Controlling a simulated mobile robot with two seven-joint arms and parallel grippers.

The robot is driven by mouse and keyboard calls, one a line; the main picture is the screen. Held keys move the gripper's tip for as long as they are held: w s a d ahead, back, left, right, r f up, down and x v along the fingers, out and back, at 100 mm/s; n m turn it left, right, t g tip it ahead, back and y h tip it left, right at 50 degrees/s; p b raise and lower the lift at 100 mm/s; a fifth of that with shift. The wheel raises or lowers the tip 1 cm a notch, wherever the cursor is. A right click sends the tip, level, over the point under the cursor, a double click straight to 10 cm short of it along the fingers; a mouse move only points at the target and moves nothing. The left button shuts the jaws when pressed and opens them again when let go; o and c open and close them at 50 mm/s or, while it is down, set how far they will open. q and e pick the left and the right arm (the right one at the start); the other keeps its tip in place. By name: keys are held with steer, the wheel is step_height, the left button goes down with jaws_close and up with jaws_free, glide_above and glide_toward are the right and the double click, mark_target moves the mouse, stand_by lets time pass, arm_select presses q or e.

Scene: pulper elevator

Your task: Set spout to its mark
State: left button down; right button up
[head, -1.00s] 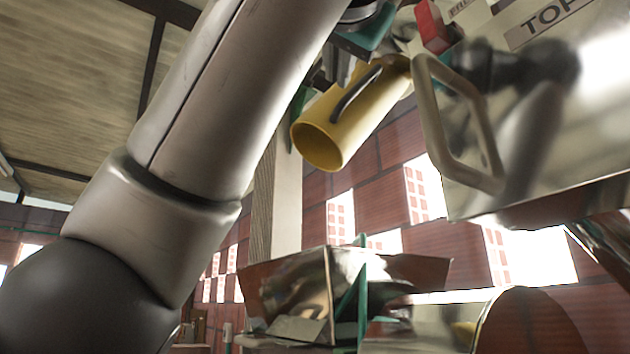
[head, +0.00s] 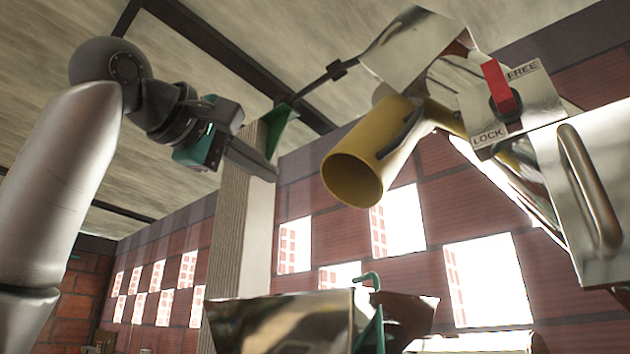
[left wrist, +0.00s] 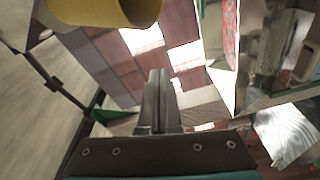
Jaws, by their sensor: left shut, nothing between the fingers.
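The spout (head: 365,155) is a yellow tube with a dark handle, high in the head view. Its open mouth tilts down to the left. A red lever (head: 497,85) sits on a metal plate (head: 530,98) marked FREE and LOCK, right of the spout. I cannot make out the spout's mark. My left gripper (head: 272,175) is shut and empty, left of the spout and apart from it. In the left wrist view its fingers (left wrist: 158,92) are together, with the yellow spout (left wrist: 105,8) at the top edge. My right gripper is out of view.
A shiny metal box with a curved handle (head: 590,190) stands at the right. A wooden post (head: 240,230) rises behind my left gripper. Shiny metal trough-like parts (head: 285,322) and a green hook (head: 370,285) are below. Open air lies between my gripper and the spout.

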arm_select(q)
steer(key=w+d+n+h+p, duration=0.1)
steer(key=w+d+p, duration=0.4)
steer(key=d, duration=0.2)
steer(key=shift+w+g, duration=0.3)
steer(key=shift+w, duration=0.05)
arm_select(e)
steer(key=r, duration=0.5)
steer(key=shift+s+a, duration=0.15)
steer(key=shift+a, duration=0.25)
arm_select(q)
steer(key=shift+s+d, duration=0.1)
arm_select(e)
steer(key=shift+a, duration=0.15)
